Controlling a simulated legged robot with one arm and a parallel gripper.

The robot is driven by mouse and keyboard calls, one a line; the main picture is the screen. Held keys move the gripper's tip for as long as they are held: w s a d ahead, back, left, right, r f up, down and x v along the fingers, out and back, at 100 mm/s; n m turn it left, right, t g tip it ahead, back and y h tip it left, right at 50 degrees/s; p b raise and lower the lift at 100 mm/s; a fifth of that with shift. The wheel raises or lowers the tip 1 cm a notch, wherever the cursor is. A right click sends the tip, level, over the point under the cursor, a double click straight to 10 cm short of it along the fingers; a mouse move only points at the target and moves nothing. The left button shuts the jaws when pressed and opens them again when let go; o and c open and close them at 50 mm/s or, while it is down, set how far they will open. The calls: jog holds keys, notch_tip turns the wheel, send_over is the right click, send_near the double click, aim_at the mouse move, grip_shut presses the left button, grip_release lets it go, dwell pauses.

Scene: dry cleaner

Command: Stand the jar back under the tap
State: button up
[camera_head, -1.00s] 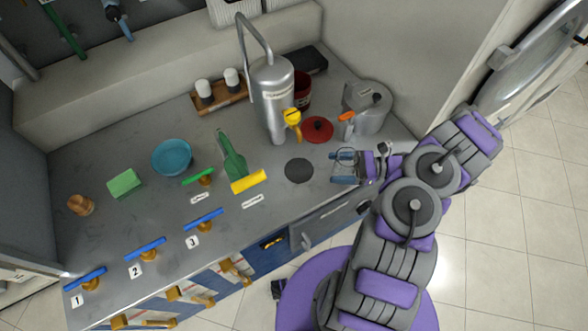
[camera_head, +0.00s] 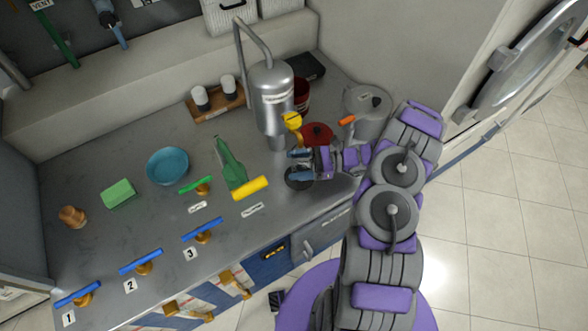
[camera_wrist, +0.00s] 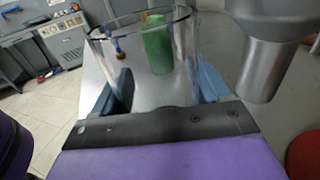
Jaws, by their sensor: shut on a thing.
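My gripper (camera_head: 300,164) is shut on a clear glass jar (camera_wrist: 183,60), whose open rim faces up in the wrist view. The jar is hard to make out in the head view. The gripper is low, over or beside the dark round spot (camera_head: 297,184) on the counter, in front of the silver tank (camera_head: 272,98). The tank's yellow tap (camera_head: 292,121) is just behind and above the gripper. A metal cylindrical part (camera_wrist: 264,70) is close at the jar's right in the wrist view. I cannot tell whether the jar touches the counter.
A red lid (camera_head: 317,131) and a grey pot (camera_head: 368,106) with an orange-handled item stand behind and right.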

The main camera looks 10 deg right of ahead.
aim_at(295, 168)
jog(key=shift+w+a+f, duration=0.1)
jog(key=shift+w+a, duration=0.3)
jog(key=shift+a, duration=0.1)
jog(key=f, duration=0.1)
jog(key=f+b, duration=0.1)
jog(key=shift+d+f, duration=0.2)
jog(key=shift+f, duration=0.2)
jog(key=shift+w+d+f, duration=0.1)
jog(key=shift+d+f, duration=0.05)
jog(key=shift+f, duration=0.2)
jog(key=o, duration=1.2)
jog(key=shift+f, duration=0.1)
